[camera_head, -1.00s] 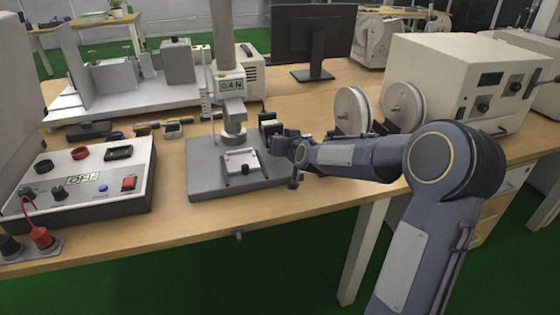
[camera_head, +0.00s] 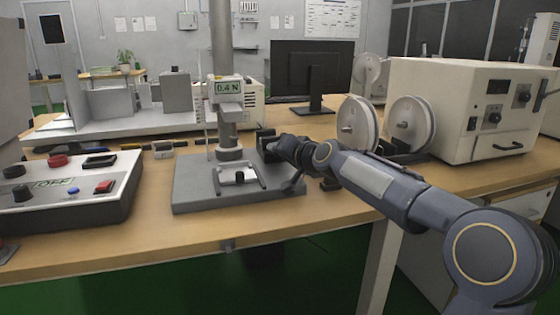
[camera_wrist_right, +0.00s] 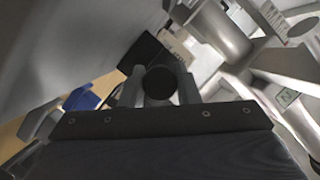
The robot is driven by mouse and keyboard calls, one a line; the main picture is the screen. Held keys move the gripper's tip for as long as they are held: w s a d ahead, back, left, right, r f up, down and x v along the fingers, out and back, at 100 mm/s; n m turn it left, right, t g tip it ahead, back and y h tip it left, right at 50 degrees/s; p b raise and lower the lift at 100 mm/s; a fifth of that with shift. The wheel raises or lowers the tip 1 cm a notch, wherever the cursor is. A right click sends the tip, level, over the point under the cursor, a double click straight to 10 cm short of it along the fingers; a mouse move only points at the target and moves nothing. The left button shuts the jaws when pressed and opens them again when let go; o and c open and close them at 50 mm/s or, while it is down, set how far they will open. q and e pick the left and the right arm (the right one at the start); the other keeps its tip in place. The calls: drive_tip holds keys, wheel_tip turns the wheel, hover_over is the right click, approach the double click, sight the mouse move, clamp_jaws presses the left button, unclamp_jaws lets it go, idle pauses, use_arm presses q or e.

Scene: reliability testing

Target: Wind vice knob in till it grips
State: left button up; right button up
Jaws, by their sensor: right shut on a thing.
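A test stand with a grey base plate (camera_head: 190,190) and a tall column (camera_head: 222,45) stands on the bench. My right gripper (camera_head: 268,144) is at the right of the column, behind and right of the vice. In the right wrist view it is shut on a round black knob (camera_wrist_right: 160,85), held between two grey fingers. The head view hides this knob behind the gripper, so its join to the vice cannot be seen. My left gripper is in neither view.
The stand's display (camera_head: 228,87) reads about 0.4 N. A control box (camera_head: 75,195) marked OFF lies at the left. A machine with white reels (camera_head: 410,125) stands behind my right arm. Small tools lie behind the control box. The bench's front strip is clear.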

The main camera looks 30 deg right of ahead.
idle(0.3)
drive_tip(key=o, duration=1)
drive_tip(key=shift+c, duration=0.2)
drive_tip(key=shift+s+d, duration=0.1)
drive_tip(key=shift+s, duration=0.15)
drive_tip(key=b+v, duration=0.2)
drive_tip(key=v, duration=0.4)
drive_tip(key=shift+s+b, duration=0.2)
drive_tip(key=shift+b, duration=0.15)
drive_tip(key=shift+s+r, duration=0.2)
drive_tip(key=shift+s, duration=0.2)
